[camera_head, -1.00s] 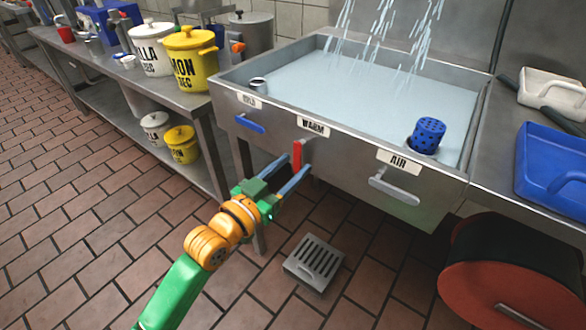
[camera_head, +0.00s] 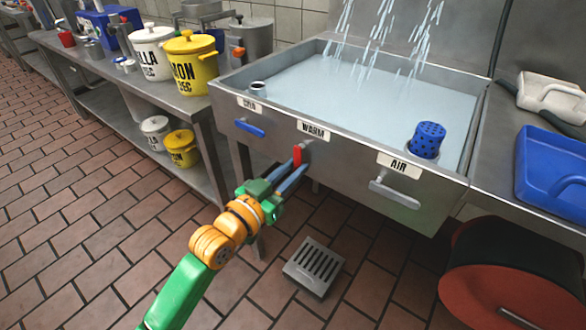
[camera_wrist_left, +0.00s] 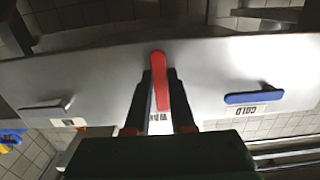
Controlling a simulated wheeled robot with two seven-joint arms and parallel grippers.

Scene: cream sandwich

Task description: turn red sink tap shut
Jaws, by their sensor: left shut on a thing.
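The red tap handle (camera_head: 297,155) is on the front of the metal sink (camera_head: 345,157), under the "WARM" label (camera_head: 313,130). It points downward in the head view. My left gripper (camera_head: 296,168) is shut on the red handle, with a finger on each side of it. In the left wrist view the red handle (camera_wrist_left: 161,82) shows between the two dark fingers (camera_wrist_left: 161,105), which partly cover the label. Water streams (camera_head: 390,35) fall into the full sink. My right gripper is not in view.
A blue handle (camera_head: 249,129) sits left of the red one and a grey handle (camera_head: 394,194) right, under "AIR". A blue perforated cup (camera_head: 428,140) stands in the sink. A floor drain (camera_head: 314,266) lies below. Yellow (camera_head: 191,62) and white (camera_head: 150,52) pots stand left.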

